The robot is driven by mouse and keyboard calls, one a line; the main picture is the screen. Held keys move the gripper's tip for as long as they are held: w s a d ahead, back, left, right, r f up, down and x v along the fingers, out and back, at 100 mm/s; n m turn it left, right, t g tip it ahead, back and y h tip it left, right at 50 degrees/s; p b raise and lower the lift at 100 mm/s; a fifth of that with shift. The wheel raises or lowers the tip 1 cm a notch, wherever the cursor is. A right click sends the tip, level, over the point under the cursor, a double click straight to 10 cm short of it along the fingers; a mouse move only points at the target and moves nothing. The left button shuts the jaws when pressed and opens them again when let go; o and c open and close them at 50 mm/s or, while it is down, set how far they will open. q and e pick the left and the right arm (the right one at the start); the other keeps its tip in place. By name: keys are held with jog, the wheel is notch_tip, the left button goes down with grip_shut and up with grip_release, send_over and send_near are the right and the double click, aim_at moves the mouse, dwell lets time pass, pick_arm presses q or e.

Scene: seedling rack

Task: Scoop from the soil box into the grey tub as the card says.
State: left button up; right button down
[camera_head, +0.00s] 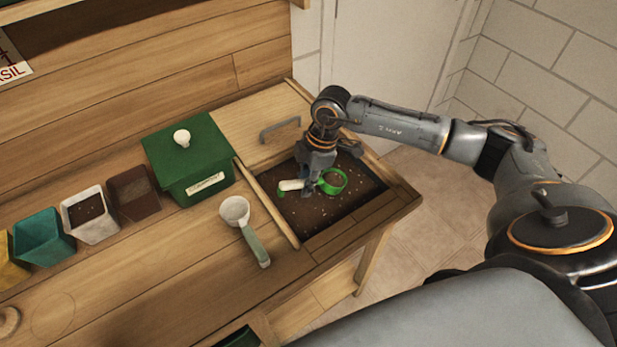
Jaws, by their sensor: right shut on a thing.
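My right gripper (308,186) is shut on a green scoop (334,181) with a whitish handle, over the soil box (295,241). The scoop's round cup is low at the soil; I cannot tell whether it touches it or how much it holds. The soil box is a recess in the bench with dark, speckled soil. A pale grey tub (97,231) stands to the left with some dark soil in it. A card (12,68) at the upper left is cut off; "SIL" and part of a "1" show. My left gripper is out of view.
A second scoop (236,212), white with a pale green handle, lies left of the soil box. A green lidded box (190,160) stands behind it. Brown (135,200), teal (42,240) and yellow (10,270) pots flank the grey tub. The front bench is mostly clear.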

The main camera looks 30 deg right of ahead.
jog(key=shift+w+a+r+h+p, duration=0.1)
jog(key=shift+a+r+h+p, duration=0.15)
jog(key=shift+r+p, duration=0.35)
jog(key=shift+a+r+h+p, duration=0.2)
jog(key=shift+r+h+p, duration=0.1)
jog(key=shift+r+p, duration=0.35)
jog(key=shift+w+a+r+h+p, duration=0.1)
jog(key=shift+a+r+h+p, duration=0.15)
jog(key=shift+r+p, duration=0.35)
jog(key=shift+a+r+h+p, duration=0.3)
jog(key=shift+r+p, duration=0.5)
jog(key=shift+r, duration=0.05)
jog(key=shift+a+r+h+p, duration=0.3)
jog(key=shift+r+p, duration=0.45)
jog(key=shift+r, duration=0.05)
jog(key=c, duration=1.8)
grip_release()
grip_shut()
